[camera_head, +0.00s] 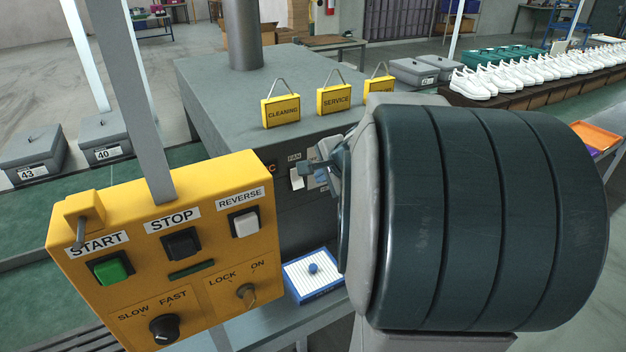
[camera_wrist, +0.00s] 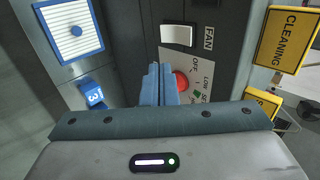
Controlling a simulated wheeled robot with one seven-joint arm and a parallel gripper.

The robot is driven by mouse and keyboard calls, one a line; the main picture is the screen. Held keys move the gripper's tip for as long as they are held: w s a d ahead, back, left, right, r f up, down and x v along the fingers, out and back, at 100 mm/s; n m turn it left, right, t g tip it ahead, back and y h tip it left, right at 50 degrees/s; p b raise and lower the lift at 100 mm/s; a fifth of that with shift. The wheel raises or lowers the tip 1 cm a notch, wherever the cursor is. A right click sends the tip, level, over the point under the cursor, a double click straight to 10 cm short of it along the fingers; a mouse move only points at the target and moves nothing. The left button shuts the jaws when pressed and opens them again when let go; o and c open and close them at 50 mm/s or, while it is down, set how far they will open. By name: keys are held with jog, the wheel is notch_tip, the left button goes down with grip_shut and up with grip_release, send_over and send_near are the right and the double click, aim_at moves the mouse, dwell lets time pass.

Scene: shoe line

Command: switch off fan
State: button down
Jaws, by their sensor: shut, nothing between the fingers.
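The fan switch is a white rocker (camera_head: 297,180) under the FAN label on the front of the grey machine (camera_head: 215,95). In the wrist view the rocker (camera_wrist: 177,34) lies just beyond my fingertips, fully visible; which way it is tipped I cannot tell. My gripper (camera_head: 314,167) is shut and empty, just right of the rocker in the head view. In the wrist view its closed fingers (camera_wrist: 158,72) point toward the panel beside a red knob (camera_wrist: 181,80), partly hidden by them. Contact with the panel cannot be made out.
A yellow control box (camera_head: 185,275) on a post stands at front left. Yellow signs reading CLEANING (camera_head: 281,110) and SERVICE (camera_head: 336,99) hang along the machine's top edge. A blue-framed white pad (camera_head: 330,285) lies below the panel. White shoes (camera_head: 540,70) line the back right.

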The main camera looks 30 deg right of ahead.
jog(key=shift+v, duration=1.35)
jog(key=shift+a+f, duration=0.1)
jog(key=shift+f, duration=0.05)
jog(key=shift+s+f+b, duration=0.4)
jog(key=shift+f+b, duration=0.2)
jog(key=shift+b, duration=0.15)
